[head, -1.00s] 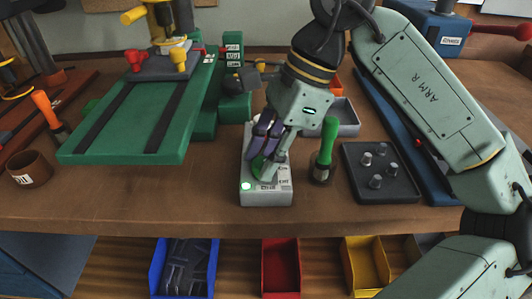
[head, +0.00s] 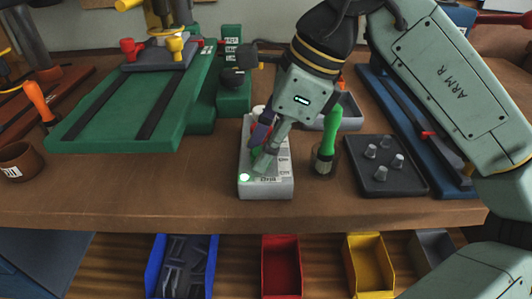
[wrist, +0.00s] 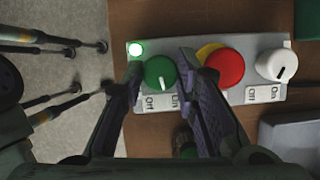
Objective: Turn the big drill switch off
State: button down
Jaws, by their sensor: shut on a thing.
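A grey control box (head: 267,187) stands near the front edge of the bench. In the wrist view it carries a green knob (wrist: 160,73), a red button (wrist: 225,67) on a yellow base, and a white knob (wrist: 277,65). Each knob has Off and On labels below it. The green knob's white mark points down, roughly between its labels. A green lamp (wrist: 135,49) is lit at the box corner. My gripper (head: 262,157) reaches down to the box, its fingers on either side of the green knob, shut on it. I cannot tell which knob is the big drill's.
A screwdriver with a green handle (head: 327,140) stands close right of the box. A dark tray with pegs (head: 385,185) lies farther right. A green drill-press base (head: 125,110) is at left. Coloured bins, including a red bin (head: 281,270), sit below the bench edge.

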jog(key=m+b, duration=0.1)
jog(key=m, duration=0.1)
jog(key=m+t+b, duration=0.1)
jog(key=m, duration=0.1)
jog(key=shift+s+f+m+t+h, duration=0.1)
jog(key=shift+m+t+h, duration=0.2)
jog(key=shift+h, duration=0.1)
jog(key=shift+s+a+m+t+b, duration=0.1)
jog(key=shift+m+t+b, duration=0.6)
jog(key=shift+m, duration=0.9)
jog(key=shift+h, duration=0.3)
jog(key=c, duration=1.5)
grip_release()
jog(key=shift+c, duration=0.2)
jog(key=v, duration=1.2)
